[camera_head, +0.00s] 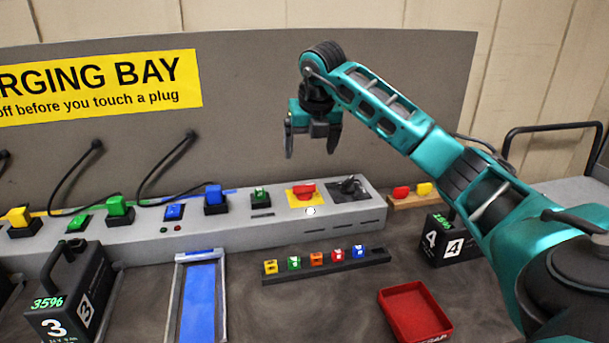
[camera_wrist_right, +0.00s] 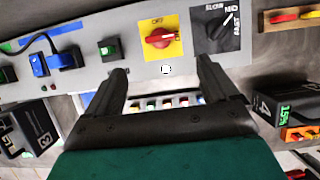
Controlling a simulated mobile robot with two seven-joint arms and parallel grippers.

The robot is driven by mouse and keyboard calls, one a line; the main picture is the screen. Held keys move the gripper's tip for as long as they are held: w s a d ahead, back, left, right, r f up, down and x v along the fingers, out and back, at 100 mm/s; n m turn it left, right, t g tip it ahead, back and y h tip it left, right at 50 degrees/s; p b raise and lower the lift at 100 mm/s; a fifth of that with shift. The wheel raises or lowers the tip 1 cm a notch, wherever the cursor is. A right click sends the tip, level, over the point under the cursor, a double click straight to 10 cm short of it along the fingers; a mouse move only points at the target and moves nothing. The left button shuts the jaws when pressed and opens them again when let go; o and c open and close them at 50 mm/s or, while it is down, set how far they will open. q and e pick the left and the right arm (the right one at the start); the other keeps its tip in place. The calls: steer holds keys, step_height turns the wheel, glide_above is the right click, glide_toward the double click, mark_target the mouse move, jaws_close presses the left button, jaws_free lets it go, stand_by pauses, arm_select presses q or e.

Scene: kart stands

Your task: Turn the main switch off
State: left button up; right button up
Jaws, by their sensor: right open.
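The main switch is a red rotary knob (camera_head: 304,191) on a yellow plate, on the grey charging console (camera_head: 250,232). In the right wrist view the red knob (camera_wrist_right: 160,38) lies roughly horizontal on the yellow plate, with lettering above it that looks like OFF. My right gripper (camera_head: 313,150) is open and empty, pointing down above the console near the knob. In the right wrist view its two fingers (camera_wrist_right: 160,80) are spread apart, with the knob beyond them and not touched. My left gripper is not in view.
A black speed dial (camera_head: 348,188) sits right of the knob, a green switch (camera_head: 260,195) left of it. A rack of small coloured blocks (camera_head: 325,265), a red tray (camera_head: 413,312) and numbered batteries (camera_head: 445,240) stand in front.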

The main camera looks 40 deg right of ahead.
mark_target(304, 185)
steer(key=x, duration=1.2)
steer(key=shift+w+f, duration=0.15)
steer(key=shift+f, duration=0.25)
steer(key=c, duration=1.1)
